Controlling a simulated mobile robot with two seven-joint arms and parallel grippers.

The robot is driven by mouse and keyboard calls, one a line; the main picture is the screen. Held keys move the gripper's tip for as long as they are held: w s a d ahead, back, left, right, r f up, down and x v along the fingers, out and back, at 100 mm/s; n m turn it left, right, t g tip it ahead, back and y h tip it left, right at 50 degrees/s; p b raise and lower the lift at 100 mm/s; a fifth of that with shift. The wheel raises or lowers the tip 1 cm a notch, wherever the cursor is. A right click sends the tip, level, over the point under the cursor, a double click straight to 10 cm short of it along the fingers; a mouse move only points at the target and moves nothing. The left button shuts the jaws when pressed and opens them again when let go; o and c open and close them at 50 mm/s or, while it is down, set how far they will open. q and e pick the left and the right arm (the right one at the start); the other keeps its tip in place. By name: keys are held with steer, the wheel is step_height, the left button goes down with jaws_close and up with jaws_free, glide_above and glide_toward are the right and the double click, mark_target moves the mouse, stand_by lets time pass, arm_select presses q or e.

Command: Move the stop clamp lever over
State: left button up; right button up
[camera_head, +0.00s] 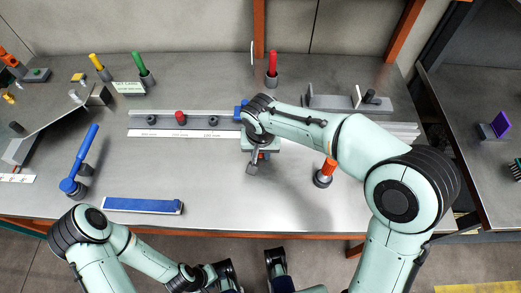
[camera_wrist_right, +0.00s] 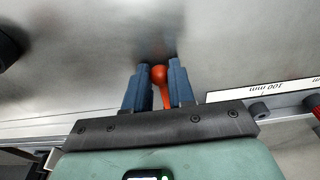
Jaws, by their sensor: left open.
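The stop clamp lever shows in the right wrist view as a thin orange-red stem with a round orange-red ball end (camera_wrist_right: 159,75). My right gripper (camera_wrist_right: 159,70) has its two blue fingers close on either side of the ball and stem. In the head view my right gripper (camera_head: 257,160) is at the right end of the ruler rail, and the arm hides most of the clamp there. My left gripper (camera_head: 250,270) is open and empty, low in front of the table's front edge.
The ruler strip (camera_head: 175,134) and rail with a red knob (camera_head: 180,116) lie left of my right gripper. A blue lever (camera_head: 83,157) stands at left, a blue-topped bar (camera_head: 143,205) lies in front. An orange-topped post (camera_head: 329,167) stands right. The front middle table is clear.

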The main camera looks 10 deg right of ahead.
steer(key=shift+w+r, duration=0.1)
steer(key=shift+r, duration=0.2)
steer(key=shift+w+d+r+p, duration=0.1)
steer(key=shift+w+r+p, duration=0.1)
steer(key=shift+r+p, duration=0.85)
steer(key=shift+w+d+r+p, duration=0.1)
steer(key=shift+w+r+p, duration=0.1)
steer(key=shift+r+p, duration=0.3)
steer(key=shift+w+r+p, duration=0.2)
steer(key=shift+r+p, duration=0.3)
